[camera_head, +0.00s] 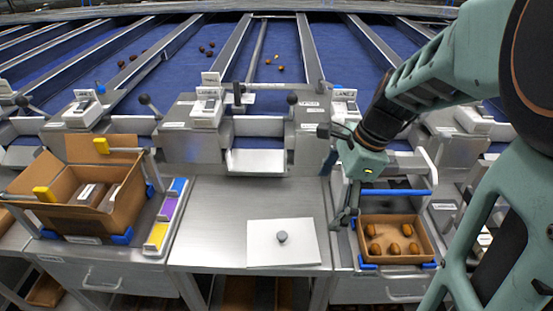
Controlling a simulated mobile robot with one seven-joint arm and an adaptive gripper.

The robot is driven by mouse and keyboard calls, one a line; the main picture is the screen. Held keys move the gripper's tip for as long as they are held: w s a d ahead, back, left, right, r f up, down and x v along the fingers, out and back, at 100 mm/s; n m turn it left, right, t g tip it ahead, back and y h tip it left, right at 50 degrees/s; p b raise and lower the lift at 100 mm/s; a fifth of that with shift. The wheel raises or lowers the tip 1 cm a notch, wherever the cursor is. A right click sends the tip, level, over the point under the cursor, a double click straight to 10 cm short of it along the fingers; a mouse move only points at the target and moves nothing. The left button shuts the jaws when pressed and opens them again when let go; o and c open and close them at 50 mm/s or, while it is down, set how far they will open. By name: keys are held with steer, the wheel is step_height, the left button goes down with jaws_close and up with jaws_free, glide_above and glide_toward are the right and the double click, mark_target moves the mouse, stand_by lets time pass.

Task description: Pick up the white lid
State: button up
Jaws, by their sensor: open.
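The white lid (263,244) lies flat on the steel table. It is a square plate with a small grey knob (282,237) on top. My gripper (346,218) hangs to the right of the lid, near the left edge of a brown tray (362,238). It is open and apart from the lid. The fingertips are small in this view, and I see nothing between them. The lid is fully visible.
The brown tray holds several dates. An open cardboard box (66,214) stands at the left beside a rack of coloured strips (160,236). The steel table (230,200) is bare behind the lid. Metal chutes and blue conveyor lanes (275,55) lie behind.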

steer(key=g+y, duration=0.1)
glide_toward(284, 235)
steer(key=x, duration=0.4)
steer(key=shift+b+x, duration=0.5)
steer(key=shift+x, duration=2.7)
steer(key=shift+w+a, duration=0.1)
steer(key=shift+a, duration=0.05)
steer(key=shift+r, duration=0.1)
steer(key=c, duration=1.3)
